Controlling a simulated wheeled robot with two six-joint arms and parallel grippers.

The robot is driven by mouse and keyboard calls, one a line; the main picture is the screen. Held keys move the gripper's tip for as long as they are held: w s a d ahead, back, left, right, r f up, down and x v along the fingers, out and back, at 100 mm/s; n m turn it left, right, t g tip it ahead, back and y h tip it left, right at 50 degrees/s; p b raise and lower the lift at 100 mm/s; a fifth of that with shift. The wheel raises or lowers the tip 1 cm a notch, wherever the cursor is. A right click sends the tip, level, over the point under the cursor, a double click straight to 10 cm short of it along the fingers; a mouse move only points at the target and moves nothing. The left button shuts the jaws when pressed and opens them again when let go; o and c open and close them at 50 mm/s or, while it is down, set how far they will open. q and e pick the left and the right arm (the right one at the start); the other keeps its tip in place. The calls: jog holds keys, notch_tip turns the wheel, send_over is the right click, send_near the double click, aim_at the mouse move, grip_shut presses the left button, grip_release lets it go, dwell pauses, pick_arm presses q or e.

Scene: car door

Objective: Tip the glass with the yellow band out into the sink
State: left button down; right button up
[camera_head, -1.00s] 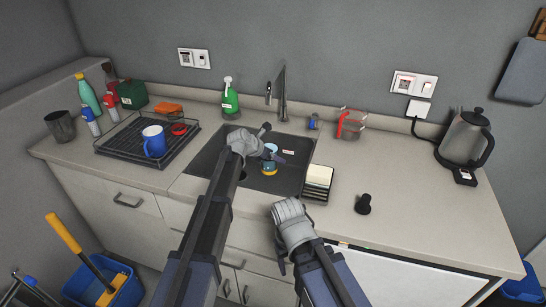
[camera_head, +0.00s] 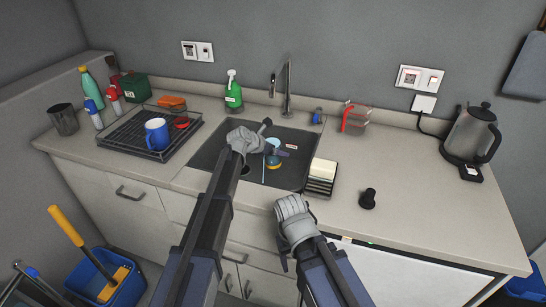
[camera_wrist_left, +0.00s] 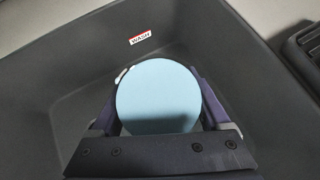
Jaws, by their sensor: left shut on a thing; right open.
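The glass with the yellow band (camera_head: 275,162) is over the dark sink (camera_head: 214,145), partly hidden behind my left wrist. My left gripper (camera_head: 270,153) is shut on it. A thin pale line (camera_head: 264,170) shows beside the glass, running down towards the sink floor; it looks like a stream. In the left wrist view a round light-blue face (camera_wrist_left: 158,97) lies between my left fingers (camera_wrist_left: 160,110), above the sink. I cannot tell if it is liquid or part of the glass. My right gripper (camera_head: 283,258) is open and empty in front of the counter.
The tap (camera_head: 288,88) stands behind the sink, with a green spray bottle (camera_head: 233,95) to its left. A drying rack (camera_head: 130,135) with a blue mug (camera_head: 157,134) is left of the sink. A sponge holder (camera_head: 321,178) is at its right edge. The right counter has free room.

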pick_arm(q)
jog(key=shift+t+h+b, duration=1.3)
jog(key=shift+t+b, duration=0.1)
jog(key=shift+b, duration=1.3)
jog(key=shift+r+p, duration=0.15)
jog(key=shift+p, duration=0.4)
jog(key=shift+g+y+p, duration=1.3)
jog(key=shift+g+p, duration=0.1)
jog(key=shift+p, duration=1.1)
jog(key=shift+g+y+p, duration=0.3)
jog(key=shift+g+p, duration=0.1)
jog(key=shift+p, duration=0.2)
